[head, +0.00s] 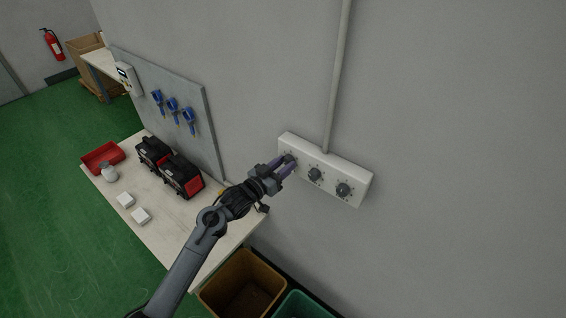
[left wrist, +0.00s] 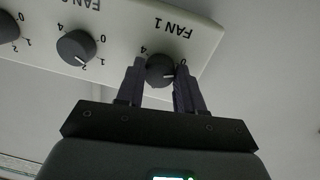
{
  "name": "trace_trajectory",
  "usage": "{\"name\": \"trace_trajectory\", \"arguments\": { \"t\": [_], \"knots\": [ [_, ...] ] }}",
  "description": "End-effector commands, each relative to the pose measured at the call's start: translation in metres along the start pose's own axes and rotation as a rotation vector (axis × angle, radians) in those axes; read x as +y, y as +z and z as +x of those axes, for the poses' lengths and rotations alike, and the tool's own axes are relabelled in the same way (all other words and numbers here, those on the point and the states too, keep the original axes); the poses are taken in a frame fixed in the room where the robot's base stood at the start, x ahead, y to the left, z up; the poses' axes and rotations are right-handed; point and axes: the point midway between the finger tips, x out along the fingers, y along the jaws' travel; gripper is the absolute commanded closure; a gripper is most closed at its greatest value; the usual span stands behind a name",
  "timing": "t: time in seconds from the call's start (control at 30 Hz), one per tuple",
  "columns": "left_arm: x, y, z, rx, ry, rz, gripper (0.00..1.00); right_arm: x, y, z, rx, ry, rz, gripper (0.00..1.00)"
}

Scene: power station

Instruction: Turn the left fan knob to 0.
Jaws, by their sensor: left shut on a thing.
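A white panel (head: 325,172) with three dark knobs is on the grey wall. The left fan knob (left wrist: 158,70) is labelled FAN 1, which appears upside down in the left wrist view. My left gripper (head: 284,163) is shut on this knob, one finger on each side of it. The gripper also shows in the left wrist view (left wrist: 160,82). The knob's white mark points to the right in that view, near the right finger. The finger partly hides the scale there, so I cannot read the exact setting. My right gripper is not in view.
The middle knob (head: 315,174) and right knob (head: 343,189) sit beside it on the panel. A grey conduit (head: 337,75) rises above. Below left is a table (head: 165,215) with black-and-red cases and a red tray (head: 103,158). A yellow bin (head: 212,293) stands below.

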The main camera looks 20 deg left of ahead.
Motion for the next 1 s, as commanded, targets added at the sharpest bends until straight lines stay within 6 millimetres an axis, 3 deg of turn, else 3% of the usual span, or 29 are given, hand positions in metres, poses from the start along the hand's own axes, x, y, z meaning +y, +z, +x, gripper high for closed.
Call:
{"name": "trace_trajectory", "arguments": {
  "t": [0.3, 0.77, 0.8, 0.93, 1.0],
  "knots": [
    [0.0005, 0.0003, 0.0000, 0.005, 0.002, -0.099, 0.94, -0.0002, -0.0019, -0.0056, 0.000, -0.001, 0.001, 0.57],
    [0.0003, 0.0006, 0.0000, 0.006, 0.001, -0.112, 0.94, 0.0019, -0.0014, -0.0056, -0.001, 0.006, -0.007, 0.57],
    [0.0003, 0.0006, 0.0000, 0.006, 0.001, -0.112, 0.60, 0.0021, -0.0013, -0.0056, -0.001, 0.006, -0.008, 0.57],
    [0.0003, 0.0006, 0.0000, 0.006, 0.001, -0.112, 0.40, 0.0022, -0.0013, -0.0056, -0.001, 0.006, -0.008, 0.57],
    [0.0003, 0.0005, 0.0000, 0.006, 0.001, -0.111, 0.38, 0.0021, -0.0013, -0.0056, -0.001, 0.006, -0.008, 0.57]
  ]
}}
